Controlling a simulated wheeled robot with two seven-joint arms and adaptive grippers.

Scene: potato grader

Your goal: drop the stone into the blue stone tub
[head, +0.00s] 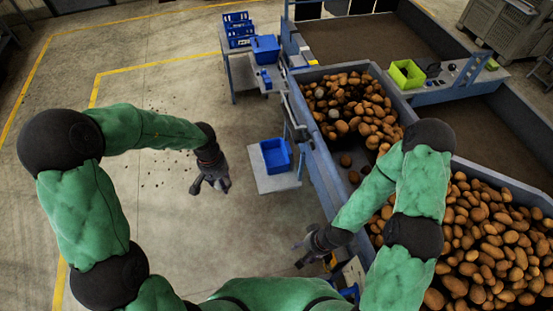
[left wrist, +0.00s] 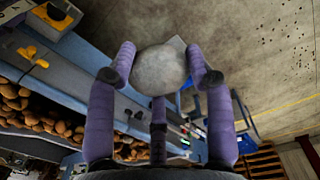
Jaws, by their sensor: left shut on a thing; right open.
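My left gripper (head: 218,187) is shut on a grey, rounded stone (left wrist: 160,70), which sits between its fingers (left wrist: 160,78) in the left wrist view. In the head view the stone cannot be told apart from the dark gripper. A blue tub (head: 276,156) stands on a low grey stand to the right of my left gripper, with a gap between them. It looks empty inside. My right gripper (head: 303,256) is open, low beside the grader's near side.
The grader's blue side wall (head: 318,150) runs right of the tub, with potatoes (head: 350,110) and a few grey lumps (head: 333,114) on its bed. Another blue bin (head: 265,48) and blue crates (head: 238,28) are farther back. A green box (head: 407,74) sits on the grader. Floor at left is open.

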